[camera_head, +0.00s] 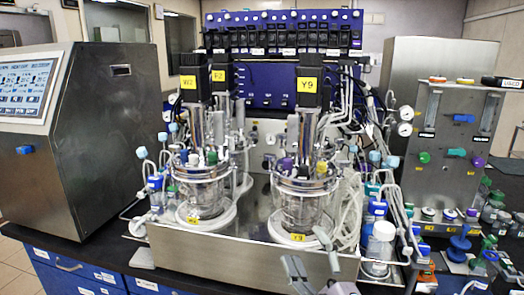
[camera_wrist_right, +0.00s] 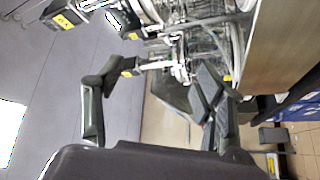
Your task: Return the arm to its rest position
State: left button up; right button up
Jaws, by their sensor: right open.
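My right gripper (camera_head: 314,268) shows at the bottom edge of the head view, in front of the steel tray (camera_head: 220,255) of the bioreactors. It is open, with nothing visible between its fingers. In the right wrist view the fingers of this gripper (camera_wrist_right: 157,82) stand wide apart, and glass vessels and tubing lie beyond them. My left gripper is not in view.
Glass bioreactors labelled Y9 (camera_head: 302,212) and W2 (camera_head: 199,193) stand on the tray. A steel console with a screen (camera_head: 24,88) is at the left. A white-capped bottle (camera_head: 380,243), tubes and a steel pump cabinet (camera_head: 455,130) crowd the right.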

jog(key=s+d+f+m+g+h, duration=0.2)
jog(key=s+d+f+m+g, duration=0.2)
jog(key=f, duration=0.4)
jog(key=s+d+f+m+g+h, duration=0.2)
jog(key=s+d+f+m+g, duration=0.15)
jog(key=f, duration=0.55)
jog(key=s+d+f+m+g+h, duration=0.3)
jog(key=s+f+m, duration=0.15)
jog(key=f, duration=0.35)
jog(key=s+d+f+m+g, duration=0.15)
jog(key=s+f+g, duration=0.5)
jog(key=s, duration=0.65)
notch_tip(320, 180, down, 25)
jog(key=s, duration=0.1)
jog(key=s+d+f+g, duration=0.1)
jog(key=s+d+f, duration=0.1)
jog(key=s+f, duration=1.5)
jog(key=shift+s+d+f+g+y, duration=0.3)
jog(key=shift+d+f+g, duration=0.1)
jog(key=shift+f, duration=0.05)
